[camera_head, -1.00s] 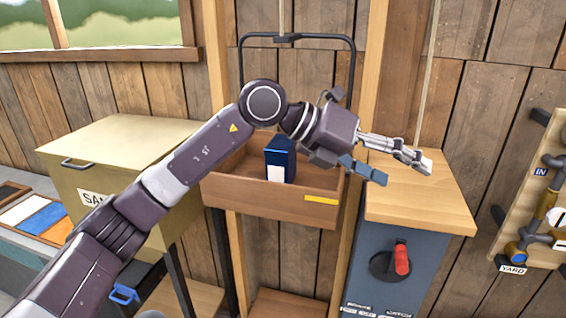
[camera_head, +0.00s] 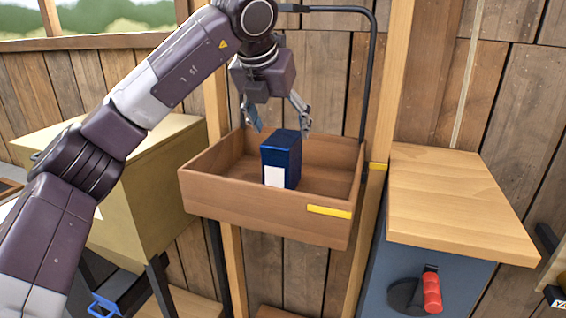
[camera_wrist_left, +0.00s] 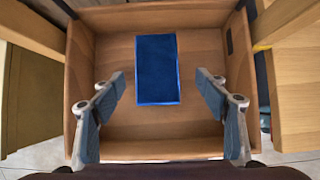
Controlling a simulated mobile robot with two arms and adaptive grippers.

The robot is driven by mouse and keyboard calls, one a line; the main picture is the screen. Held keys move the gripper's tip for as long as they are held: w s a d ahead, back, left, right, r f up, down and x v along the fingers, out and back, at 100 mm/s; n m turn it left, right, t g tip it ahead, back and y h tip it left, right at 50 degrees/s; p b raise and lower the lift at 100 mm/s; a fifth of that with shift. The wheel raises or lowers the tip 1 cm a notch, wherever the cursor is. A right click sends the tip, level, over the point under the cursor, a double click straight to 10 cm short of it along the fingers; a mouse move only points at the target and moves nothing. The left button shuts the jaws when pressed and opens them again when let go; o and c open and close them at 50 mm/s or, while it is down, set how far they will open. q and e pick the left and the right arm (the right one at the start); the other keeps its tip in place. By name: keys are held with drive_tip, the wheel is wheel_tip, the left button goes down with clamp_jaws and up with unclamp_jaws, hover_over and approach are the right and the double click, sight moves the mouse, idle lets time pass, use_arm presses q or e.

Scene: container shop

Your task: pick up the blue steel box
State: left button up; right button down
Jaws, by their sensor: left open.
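The blue steel box (camera_head: 281,158) stands upright in an open wooden tray (camera_head: 262,220), with a white label on its front. My left gripper (camera_head: 278,127) is open above the box and points down, its fingers spread to either side. In the left wrist view the box top (camera_wrist_left: 157,68) lies ahead of and between the two fingers of the gripper (camera_wrist_left: 160,92), not touched by them. My right gripper is not in view.
The tray hangs from a black frame (camera_head: 371,60) between wooden posts. A wooden-topped blue cabinet (camera_head: 450,200) with a red handle (camera_head: 431,292) stands to the right. A tan bin (camera_head: 140,190) stands left. The tray's floor around the box is clear.

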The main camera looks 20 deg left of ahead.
sight(282, 139)
use_arm(q)
drive_tip(key=shift+w+a+f+p, duration=0.15)
drive_tip(key=shift+w+f+p, duration=0.1)
drive_tip(key=shift+f+p, duration=0.2)
drive_tip(key=p+x, duration=0.1)
drive_tip(key=x, duration=0.2)
drive_tip(key=shift+w+a, duration=0.1)
drive_tip(key=shift+w, duration=0.1)
drive_tip(key=shift+p+x, duration=0.35)
drive_tip(key=shift+x, duration=0.55)
drive_tip(key=shift+s, duration=0.15)
drive_tip(key=c, duration=1.1)
clamp_jaws()
drive_tip(key=shift+r, duration=0.1)
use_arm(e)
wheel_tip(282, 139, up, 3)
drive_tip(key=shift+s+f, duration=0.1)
